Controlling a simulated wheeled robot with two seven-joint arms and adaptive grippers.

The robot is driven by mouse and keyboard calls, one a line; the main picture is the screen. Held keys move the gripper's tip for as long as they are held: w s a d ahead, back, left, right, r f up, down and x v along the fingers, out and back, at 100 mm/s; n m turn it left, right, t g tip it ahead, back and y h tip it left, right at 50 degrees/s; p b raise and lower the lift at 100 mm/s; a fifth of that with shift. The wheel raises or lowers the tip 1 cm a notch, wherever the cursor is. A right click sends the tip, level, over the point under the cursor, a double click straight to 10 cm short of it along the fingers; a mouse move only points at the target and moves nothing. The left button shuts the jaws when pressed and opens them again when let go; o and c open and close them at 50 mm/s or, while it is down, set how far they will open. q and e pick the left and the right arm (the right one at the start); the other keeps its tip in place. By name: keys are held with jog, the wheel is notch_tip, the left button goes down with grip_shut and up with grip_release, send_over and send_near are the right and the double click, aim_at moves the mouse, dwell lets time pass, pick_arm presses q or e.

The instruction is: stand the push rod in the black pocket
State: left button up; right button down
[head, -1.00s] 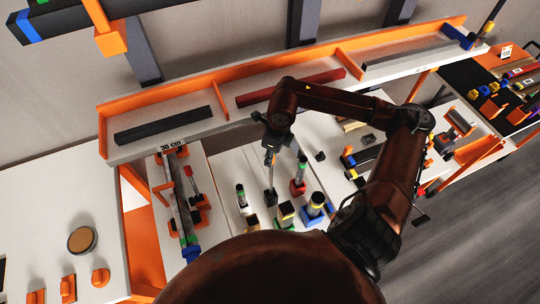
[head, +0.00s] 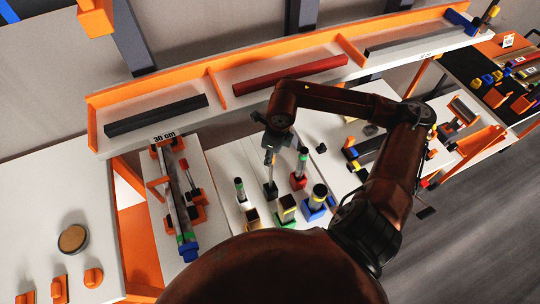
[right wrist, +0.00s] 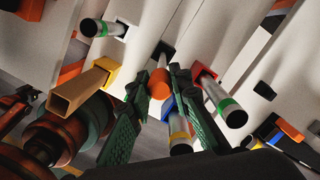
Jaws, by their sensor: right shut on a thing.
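My right gripper (head: 270,158) points down over the row of coloured pockets. It is shut on the push rod (head: 270,175), a thin grey upright rod. In the right wrist view the rod's orange end (right wrist: 160,82) shows between the two green fingers (right wrist: 162,92). The black pocket (head: 271,190) is directly below the gripper, and it also shows beyond the rod in the right wrist view (right wrist: 164,50). The rod's lower end meets the pocket's opening; how deep it sits is hidden. My left gripper is out of view.
Close around stand a green-banded tube in a red pocket (head: 298,183), a yellow-banded tube in a blue pocket (head: 313,212), a square brown tube (right wrist: 75,92) in a yellow pocket, and another green-banded tube (head: 239,185). An orange-edged shelf (head: 215,125) runs behind.

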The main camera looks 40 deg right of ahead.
jog(key=c, duration=1.7)
grip_release()
jog(key=shift+r, duration=0.1)
jog(key=r, duration=0.4)
jog(key=s+r, duration=0.1)
jog(key=r, duration=0.6)
jog(key=shift+s+d+r, duration=0.15)
jog(key=shift+d+r, duration=0.15)
jog(key=shift+r, duration=0.1)
